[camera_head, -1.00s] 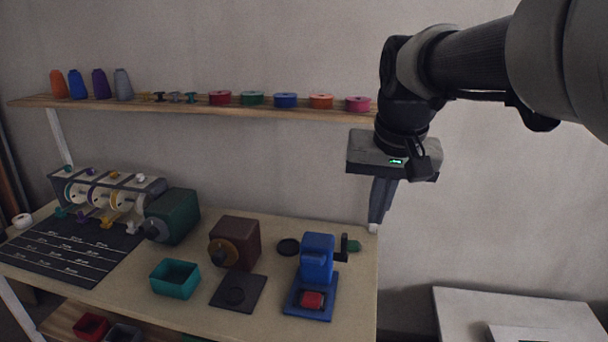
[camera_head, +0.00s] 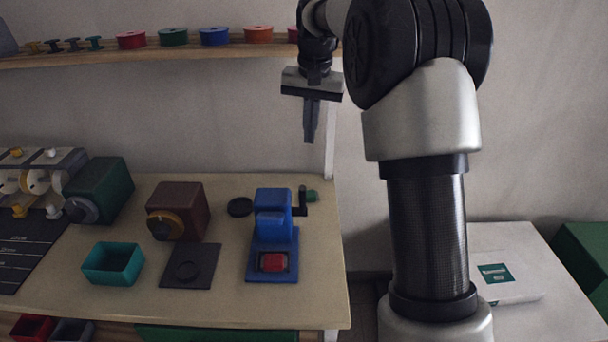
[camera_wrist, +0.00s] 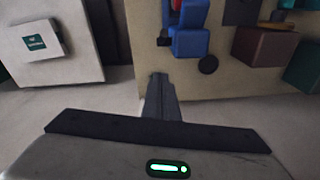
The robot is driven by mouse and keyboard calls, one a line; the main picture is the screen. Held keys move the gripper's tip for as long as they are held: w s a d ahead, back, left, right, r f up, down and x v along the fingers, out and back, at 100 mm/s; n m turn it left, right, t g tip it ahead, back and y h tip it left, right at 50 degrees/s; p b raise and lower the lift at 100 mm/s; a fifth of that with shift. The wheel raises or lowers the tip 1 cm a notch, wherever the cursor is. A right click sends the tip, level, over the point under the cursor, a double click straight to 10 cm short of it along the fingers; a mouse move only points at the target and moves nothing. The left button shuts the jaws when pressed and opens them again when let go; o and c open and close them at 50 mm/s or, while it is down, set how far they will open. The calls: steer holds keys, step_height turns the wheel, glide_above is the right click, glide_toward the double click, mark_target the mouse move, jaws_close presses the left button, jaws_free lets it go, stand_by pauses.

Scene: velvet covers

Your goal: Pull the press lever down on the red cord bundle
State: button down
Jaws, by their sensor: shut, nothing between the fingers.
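The blue press (camera_head: 273,220) stands near the right end of the table. The red cord bundle (camera_head: 273,262) lies on the press base, below the blue head. My gripper (camera_head: 310,138) is shut and empty, pointing down, above and behind the press in the head view. In the wrist view my gripper (camera_wrist: 158,80) shows at the table's edge, apart from the press (camera_wrist: 189,35); the red bundle is only partly visible there.
A dark round disc (camera_head: 240,207) lies left of the press. A maroon box-shaped machine (camera_head: 190,205), black plate (camera_head: 190,266), teal tray (camera_head: 113,263) and green machine (camera_head: 108,187) stand further left. A shelf with spools (camera_head: 214,37) runs above. A white box (camera_head: 503,275) sits at right.

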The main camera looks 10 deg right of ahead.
steer(key=shift+f, duration=0.1)
steer(key=f, duration=0.3)
steer(key=s+a+f+b, duration=0.1)
steer(key=f, duration=0.6)
steer(key=shift+s+a+f, duration=0.3)
steer(key=shift+s+f, duration=0.1)
steer(key=shift+s+a+f+b, duration=0.1)
steer(key=shift+s+f+b, duration=0.05)
steer(key=shift+s+b, duration=0.15)
steer(key=shift+f+b, duration=0.15)
steer(key=shift+b, duration=0.15)
